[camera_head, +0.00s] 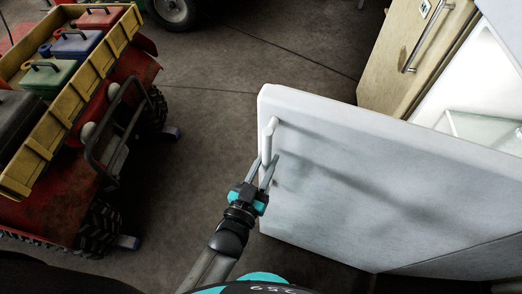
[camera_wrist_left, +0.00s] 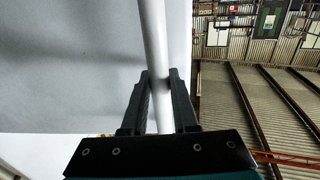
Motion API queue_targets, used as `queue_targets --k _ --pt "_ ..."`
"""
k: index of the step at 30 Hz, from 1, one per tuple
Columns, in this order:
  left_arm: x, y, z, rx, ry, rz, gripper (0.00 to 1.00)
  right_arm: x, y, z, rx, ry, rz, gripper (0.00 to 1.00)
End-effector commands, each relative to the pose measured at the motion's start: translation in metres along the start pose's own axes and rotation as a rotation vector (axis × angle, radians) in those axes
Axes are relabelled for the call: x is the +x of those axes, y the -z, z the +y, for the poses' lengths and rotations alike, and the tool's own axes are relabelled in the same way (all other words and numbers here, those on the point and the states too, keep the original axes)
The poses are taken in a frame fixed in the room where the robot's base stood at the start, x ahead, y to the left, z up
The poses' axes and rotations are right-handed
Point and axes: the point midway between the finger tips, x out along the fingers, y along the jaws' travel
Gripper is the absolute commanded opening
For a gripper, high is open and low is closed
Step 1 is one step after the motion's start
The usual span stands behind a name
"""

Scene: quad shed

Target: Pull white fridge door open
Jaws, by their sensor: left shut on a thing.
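The white fridge door (camera_head: 370,180) stands swung well out from the fridge in the head view, its outer face towards me. The lit white inside of the fridge (camera_head: 478,85) with a glass shelf shows behind it at the upper right. The door's handle (camera_head: 268,140) is a pale bar near the door's left edge. My left gripper (camera_head: 268,172) is at the lower end of this handle. In the left wrist view its two dark fingers (camera_wrist_left: 160,95) are closed around the handle bar (camera_wrist_left: 154,40). My right gripper is not in view.
A red quad (camera_head: 50,200) with a yellow-sided rack of boxes and cans stands at the left. A beige cabinet or fridge (camera_head: 400,60) with a metal handle stands behind the door. Bare dark floor (camera_head: 210,110) lies between quad and door.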

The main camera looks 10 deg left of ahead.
Motion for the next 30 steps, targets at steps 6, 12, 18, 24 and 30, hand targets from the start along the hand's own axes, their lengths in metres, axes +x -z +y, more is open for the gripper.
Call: queue_targets --k 6,12,18,24,30 --pt "-0.020 0.002 0.004 0.002 -0.001 0.004 0.00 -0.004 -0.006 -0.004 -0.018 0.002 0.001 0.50" --pt "-0.026 0.002 0.005 0.002 0.000 0.005 0.00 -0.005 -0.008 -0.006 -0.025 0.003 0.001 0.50" --pt "-0.027 0.001 0.005 0.002 -0.001 0.004 0.00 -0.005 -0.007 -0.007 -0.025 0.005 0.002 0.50" --pt "-0.026 0.001 0.005 0.001 -0.001 0.003 0.34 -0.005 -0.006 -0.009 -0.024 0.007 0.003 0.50" --pt "-0.027 0.001 0.005 0.001 -0.001 0.002 0.56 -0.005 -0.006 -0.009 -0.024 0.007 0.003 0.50"
